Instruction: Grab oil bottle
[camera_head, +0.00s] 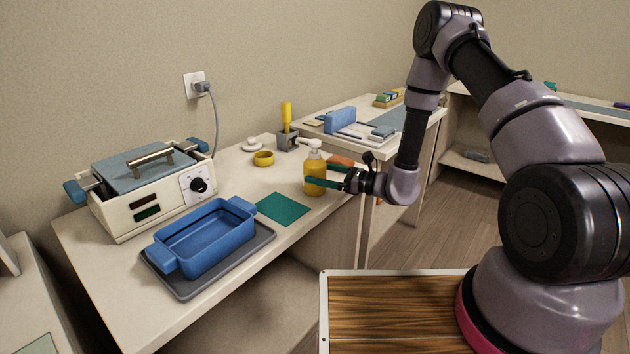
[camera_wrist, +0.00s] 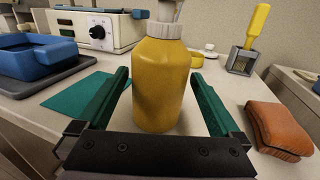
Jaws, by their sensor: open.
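The oil bottle (camera_head: 314,176) is yellow-orange with a white pump top. It stands upright on the cream counter (camera_head: 255,178) near its front edge, to the right of a green mat (camera_head: 282,209). In the wrist view the bottle (camera_wrist: 162,85) fills the middle, and its top is cut off by the frame edge. My gripper (camera_head: 325,182) reaches in from the right at the bottle's body height. Its two green fingers (camera_wrist: 162,100) are open, one on each side of the bottle, with a visible gap on both sides.
Behind stand a yellow-handled tool in a holder (camera_head: 287,130) and a yellow ring (camera_head: 263,158). The wax warmer (camera_head: 145,185) and a blue tray (camera_head: 203,238) are to the left.

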